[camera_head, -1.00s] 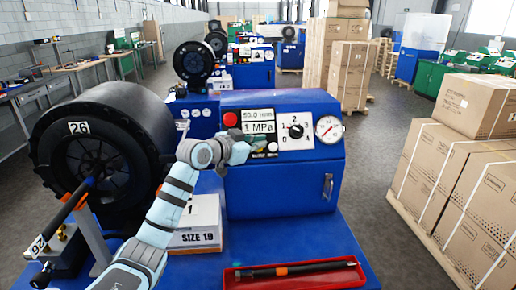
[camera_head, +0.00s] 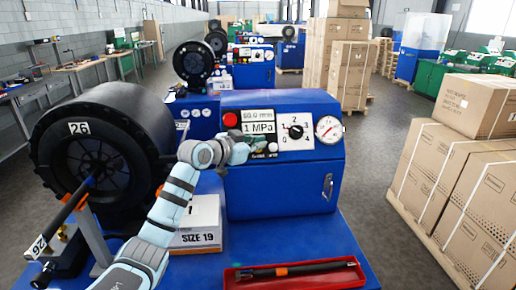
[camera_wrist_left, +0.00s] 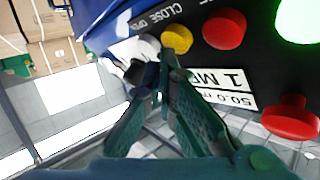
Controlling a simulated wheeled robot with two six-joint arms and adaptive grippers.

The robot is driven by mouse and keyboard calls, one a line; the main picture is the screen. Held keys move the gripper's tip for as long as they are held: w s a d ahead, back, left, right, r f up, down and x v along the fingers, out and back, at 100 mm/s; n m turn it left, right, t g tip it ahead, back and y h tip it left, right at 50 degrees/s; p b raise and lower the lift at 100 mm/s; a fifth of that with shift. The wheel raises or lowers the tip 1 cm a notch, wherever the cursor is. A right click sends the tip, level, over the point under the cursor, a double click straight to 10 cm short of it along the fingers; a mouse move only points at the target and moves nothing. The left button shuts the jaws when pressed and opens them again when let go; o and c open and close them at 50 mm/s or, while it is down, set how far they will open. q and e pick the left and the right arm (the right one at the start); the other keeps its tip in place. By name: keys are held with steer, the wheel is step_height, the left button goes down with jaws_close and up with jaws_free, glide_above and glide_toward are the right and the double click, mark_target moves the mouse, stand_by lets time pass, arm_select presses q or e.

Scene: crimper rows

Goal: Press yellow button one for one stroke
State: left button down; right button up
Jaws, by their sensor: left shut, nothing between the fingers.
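The blue machine (camera_head: 285,190) has a control panel on its front with a small display (camera_head: 258,128). In the left wrist view, a yellow button (camera_wrist_left: 177,38) sits beside a red button (camera_wrist_left: 224,28), next to the words OPEN and CLOSE. A bright green button (camera_wrist_left: 300,18) is farther right. My left gripper (camera_head: 262,148) is shut and empty, in front of the panel below the display. In the left wrist view its fingertips (camera_wrist_left: 160,75) appear just below the yellow button. I cannot tell whether they touch it. My right gripper is not in view.
A red mushroom button (camera_head: 230,119), a selector dial (camera_head: 295,131) and a gauge (camera_head: 328,129) are on the panel. A SIZE 19 box (camera_head: 198,225) stands below my left arm. Cartons (camera_head: 478,200) stand right.

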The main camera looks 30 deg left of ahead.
arm_select(q)
steer(key=shift+w+a+f, duration=0.2)
steer(key=shift+w+f, duration=0.05)
steer(key=shift+w, duration=0.05)
stand_by(0.8)
steer(key=shift+s+d+r+p, duration=0.4)
steer(key=shift+s+r+p, duration=0.15)
steer(key=shift+p, duration=0.25)
steer(key=shift+f, duration=0.1)
